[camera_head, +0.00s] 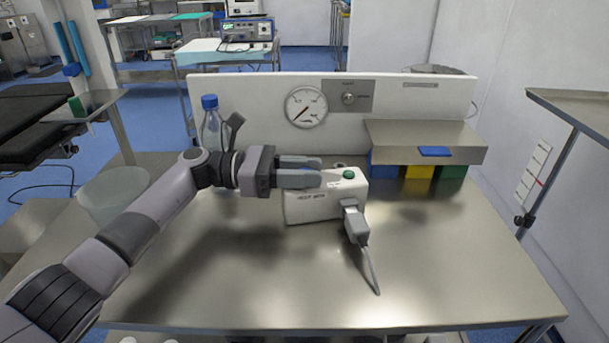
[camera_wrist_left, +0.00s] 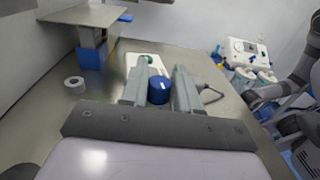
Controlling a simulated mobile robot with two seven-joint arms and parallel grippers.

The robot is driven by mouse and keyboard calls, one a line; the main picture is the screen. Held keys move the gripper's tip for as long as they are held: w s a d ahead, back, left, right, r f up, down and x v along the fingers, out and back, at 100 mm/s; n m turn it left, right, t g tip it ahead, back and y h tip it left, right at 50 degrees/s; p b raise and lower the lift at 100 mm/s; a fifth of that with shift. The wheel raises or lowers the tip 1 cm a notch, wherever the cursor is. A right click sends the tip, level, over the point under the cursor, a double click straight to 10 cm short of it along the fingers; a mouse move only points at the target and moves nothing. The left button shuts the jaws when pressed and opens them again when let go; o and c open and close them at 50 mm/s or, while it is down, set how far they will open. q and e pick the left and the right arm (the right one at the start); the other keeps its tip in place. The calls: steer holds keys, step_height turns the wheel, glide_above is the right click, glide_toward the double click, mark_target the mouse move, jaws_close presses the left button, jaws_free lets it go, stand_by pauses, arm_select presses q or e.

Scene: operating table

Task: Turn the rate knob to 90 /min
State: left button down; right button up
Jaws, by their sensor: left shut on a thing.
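The white device box (camera_head: 315,207) stands on the steel table (camera_head: 420,270), with a green button (camera_head: 348,174) on top and a grey plug and cable (camera_head: 356,225) at its front. In the left wrist view a blue knob (camera_wrist_left: 158,90) with a small white mark sits on the box (camera_wrist_left: 133,67). My left gripper (camera_head: 319,172) reaches over the box from the left; its fingers (camera_wrist_left: 158,88) are shut on the knob, one on each side. The knob is hidden by the fingers in the head view. The rate scale is not readable. My right gripper is not in view.
Behind the box stands a white panel (camera_head: 240,100) with a round gauge (camera_head: 306,107). A steel shelf (camera_head: 424,137) over coloured bins is at the back right. A bottle (camera_head: 211,128) stands behind my arm. A white ring (camera_wrist_left: 74,82) lies on the table. The front right table is clear.

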arm_select(q)
steer(key=c, duration=0.9)
jaws_free()
steer(key=shift+c, duration=0.2)
steer(key=a, duration=0.7)
steer(key=shift+w, duration=0.2)
